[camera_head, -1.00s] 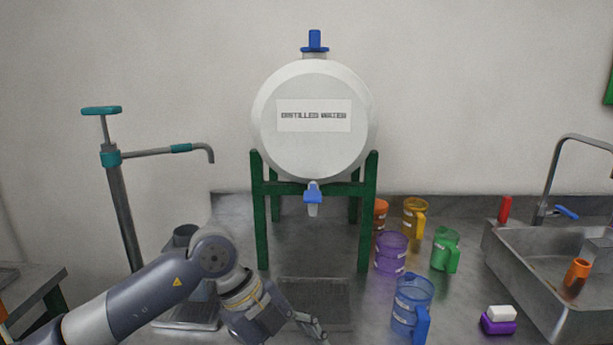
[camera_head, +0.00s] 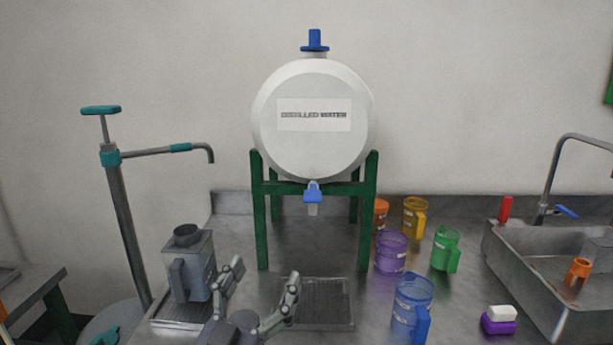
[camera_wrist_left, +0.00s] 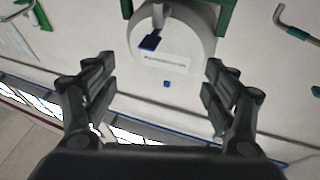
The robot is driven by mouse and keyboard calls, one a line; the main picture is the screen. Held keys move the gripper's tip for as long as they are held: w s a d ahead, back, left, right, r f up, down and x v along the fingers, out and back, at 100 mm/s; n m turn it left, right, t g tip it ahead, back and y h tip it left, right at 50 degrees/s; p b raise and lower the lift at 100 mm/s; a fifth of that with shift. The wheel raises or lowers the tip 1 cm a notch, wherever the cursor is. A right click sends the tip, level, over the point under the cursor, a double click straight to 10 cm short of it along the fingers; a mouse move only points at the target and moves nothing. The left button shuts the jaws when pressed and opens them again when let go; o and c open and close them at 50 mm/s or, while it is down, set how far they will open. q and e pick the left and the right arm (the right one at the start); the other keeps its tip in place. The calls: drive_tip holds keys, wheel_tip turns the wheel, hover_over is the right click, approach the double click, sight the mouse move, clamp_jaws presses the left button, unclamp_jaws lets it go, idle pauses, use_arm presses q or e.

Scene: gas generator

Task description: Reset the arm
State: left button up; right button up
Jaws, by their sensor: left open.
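My left gripper (camera_head: 262,292) is at the bottom of the head view, fingers spread and pointing up, with nothing between them. It is in front of the counter, between a grey jug (camera_head: 190,268) and a drip tray (camera_head: 325,303). In the left wrist view both fingers (camera_wrist_left: 160,95) stand wide apart and empty. That view, turned upside down, shows the white water barrel (camera_wrist_left: 175,60) beyond them. My left arm is mostly below the head picture's edge. My right gripper is in no view.
The white distilled water barrel (camera_head: 313,145) with a blue tap (camera_head: 313,193) rests on a green stand (camera_head: 261,225). A blue jug (camera_head: 411,306), a purple jug (camera_head: 391,251) and a green jug (camera_head: 445,251) stand right. A pump (camera_head: 121,215) is left, a sink (camera_head: 555,290) far right.

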use_arm(q)
drive_tip(key=s+a+f+n+g+y, duration=0.1)
drive_tip(key=s+a+f+g+y, duration=0.25)
drive_tip(key=f, duration=0.35)
drive_tip(key=s+a+f+n+g+y, duration=0.2)
drive_tip(key=a+f, duration=0.2)
drive_tip(key=f, duration=0.4)
drive_tip(key=s+a+f+n+g+y, duration=0.1)
drive_tip(key=s+a+f+g+y, duration=0.2)
drive_tip(key=f, duration=0.4)
drive_tip(key=s+a+f+m+g+h, duration=0.1)
drive_tip(key=s+f+g, duration=0.4)
drive_tip(key=s, duration=0.5)
drive_tip(key=s+a+f+g, duration=0.2)
drive_tip(key=s+f+g, duration=0.2)
drive_tip(key=s+f, duration=0.45)
wheel_tip(320, 180, down, 21)
drive_tip(key=s+p, duration=0.2)
drive_tip(key=p, duration=0.1)
drive_tip(key=s+a+f+g+p, duration=0.2)
drive_tip(key=s+f, duration=1.3)
drive_tip(key=s, duration=0.2)
drive_tip(key=shift+a+f+m, duration=0.15)
drive_tip(key=shift+a+m, duration=0.15)
drive_tip(key=shift+a, duration=0.1)
